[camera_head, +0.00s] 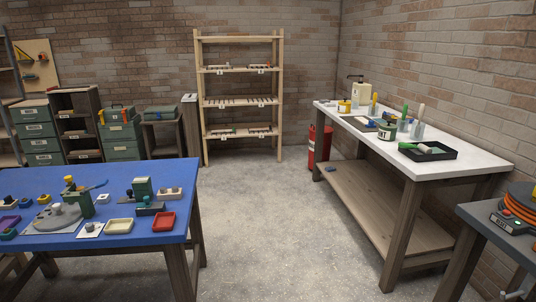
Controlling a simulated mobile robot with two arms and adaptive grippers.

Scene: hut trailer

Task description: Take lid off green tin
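A small round tin with a dark green band and a pale body (387,132) stands upright on the white-topped workbench (470,164) at the right. It is the likeliest green tin, but it is too small to tell whether its lid is on. A similar tin with a yellow band (344,107) stands farther back on the same bench. Neither of my grippers shows in the head view.
A black tray (452,154) with a green and white roller lies near the tin, beside clear cups (417,131). A blue table (120,180) with several parts stands at the left. A grey table (480,220) is front right. Open floor (265,220) lies between.

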